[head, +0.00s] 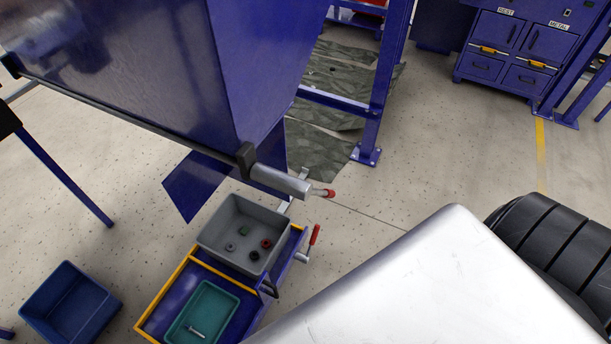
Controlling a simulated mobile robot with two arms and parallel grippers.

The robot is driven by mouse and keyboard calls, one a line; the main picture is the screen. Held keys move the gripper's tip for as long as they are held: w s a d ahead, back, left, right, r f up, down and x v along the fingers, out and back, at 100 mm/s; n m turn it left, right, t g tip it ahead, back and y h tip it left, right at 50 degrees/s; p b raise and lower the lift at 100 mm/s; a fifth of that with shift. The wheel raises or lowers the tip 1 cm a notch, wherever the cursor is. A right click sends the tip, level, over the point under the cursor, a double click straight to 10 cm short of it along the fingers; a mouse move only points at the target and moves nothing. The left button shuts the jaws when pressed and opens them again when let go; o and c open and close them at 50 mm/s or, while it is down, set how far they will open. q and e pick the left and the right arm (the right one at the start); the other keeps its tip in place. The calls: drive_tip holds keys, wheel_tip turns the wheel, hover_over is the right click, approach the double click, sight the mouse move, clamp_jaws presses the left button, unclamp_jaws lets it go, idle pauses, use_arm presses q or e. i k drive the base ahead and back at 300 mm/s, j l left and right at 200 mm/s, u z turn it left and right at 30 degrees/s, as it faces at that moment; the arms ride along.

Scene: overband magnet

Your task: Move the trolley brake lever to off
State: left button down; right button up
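The blue trolley with yellow edges (165,295) stands at the lower middle of the head view. A lever with a red grip (314,235) stands up at the trolley's right side, on a pale metal mount; it looks like the brake lever. No off marking is readable, so I cannot tell its setting. A grey bin (207,236) with several small parts sits on the trolley's far end. A teal tray (231,298) with a bolt lies at its near end. Neither of my grippers is in view.
A big blue hopper (265,60) overhangs the trolley, with a red-tipped handle (322,192) on a metal cylinder (281,181). A smooth pale surface fills the lower right, beside a black ribbed roll (550,245). A blue bin (70,300) stands left.

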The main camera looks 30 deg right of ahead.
sight(312, 243)
drive_tip(key=l+u, duration=0.35)
drive_tip(key=l, duration=0.45)
drive_tip(key=l+u, duration=0.35)
drive_tip(key=l, duration=0.5)
drive_tip(key=k+l+u, duration=0.1)
drive_tip(key=l+u, duration=0.25)
drive_tip(key=l, duration=0.45)
